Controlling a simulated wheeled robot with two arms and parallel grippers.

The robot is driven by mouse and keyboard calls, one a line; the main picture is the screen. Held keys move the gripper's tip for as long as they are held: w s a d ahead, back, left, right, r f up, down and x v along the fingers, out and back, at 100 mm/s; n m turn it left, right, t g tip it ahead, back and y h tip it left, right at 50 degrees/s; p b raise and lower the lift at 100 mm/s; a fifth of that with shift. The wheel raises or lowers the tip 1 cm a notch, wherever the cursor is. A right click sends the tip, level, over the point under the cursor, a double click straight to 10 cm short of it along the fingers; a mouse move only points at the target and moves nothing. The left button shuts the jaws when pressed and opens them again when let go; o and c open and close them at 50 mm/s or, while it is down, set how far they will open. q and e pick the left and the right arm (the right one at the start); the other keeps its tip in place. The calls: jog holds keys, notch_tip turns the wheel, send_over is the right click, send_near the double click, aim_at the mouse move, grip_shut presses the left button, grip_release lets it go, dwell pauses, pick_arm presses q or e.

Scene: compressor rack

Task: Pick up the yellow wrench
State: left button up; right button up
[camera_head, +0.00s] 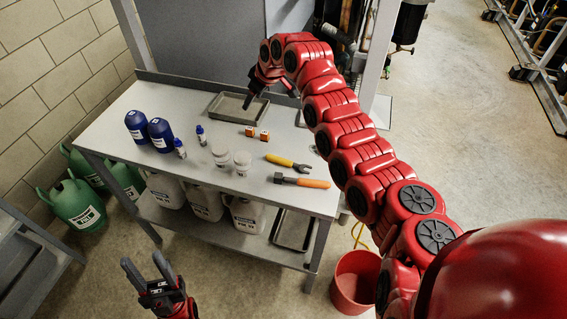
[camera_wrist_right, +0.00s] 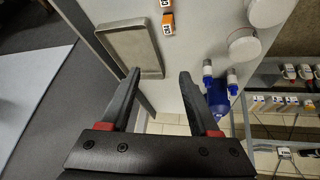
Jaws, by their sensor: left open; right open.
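The yellow wrench (camera_head: 288,162) lies flat on the grey table, near its right side, with a dark jaw end at the right. It does not show in the right wrist view. My right gripper (camera_head: 248,104) is above the table's back part, by the grey tray, well behind and left of the wrench. In the right wrist view its two fingers (camera_wrist_right: 158,78) are apart with nothing between them. My left gripper (camera_head: 146,264) is open and empty, low in front of the table and far from the wrench.
An orange-handled tool (camera_head: 303,182) lies just in front of the wrench. Small orange-white boxes (camera_head: 257,134), white jars (camera_head: 242,162) and blue bottles (camera_head: 160,134) stand on the table (camera_head: 205,187). The grey tray (camera_head: 238,108) is at the back. A red bucket (camera_head: 354,281) stands on the floor.

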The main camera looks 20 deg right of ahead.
jog(key=s+d+r+n+g+h, duration=0.1)
jog(key=s+d+g, duration=0.15)
jog(key=s, duration=0.35)
jog(key=s+d+r+n+g+h, duration=0.1)
jog(key=s+d+r+g+h, duration=0.15)
jog(key=s, duration=0.35)
jog(key=p, duration=0.2)
send_over(284, 160)
jog(key=shift+y, duration=0.25)
jog(key=f, duration=1.2)
jog(key=shift+w+a+f, duration=0.15)
jog(key=shift+a+f, duration=0.05)
jog(key=shift+f, duration=0.2)
jog(key=shift+f+g+p, duration=0.3)
jog(key=shift+f+p, duration=0.15)
jog(key=shift+p, duration=0.05)
notch_tip(284, 160, down, 4)
jog(key=shift+d+r+p, duration=0.1)
jog(key=shift+d+p, duration=0.05)
jog(key=shift+p, duration=0.75)
jog(key=shift+f, duration=0.35)
grip_shut()
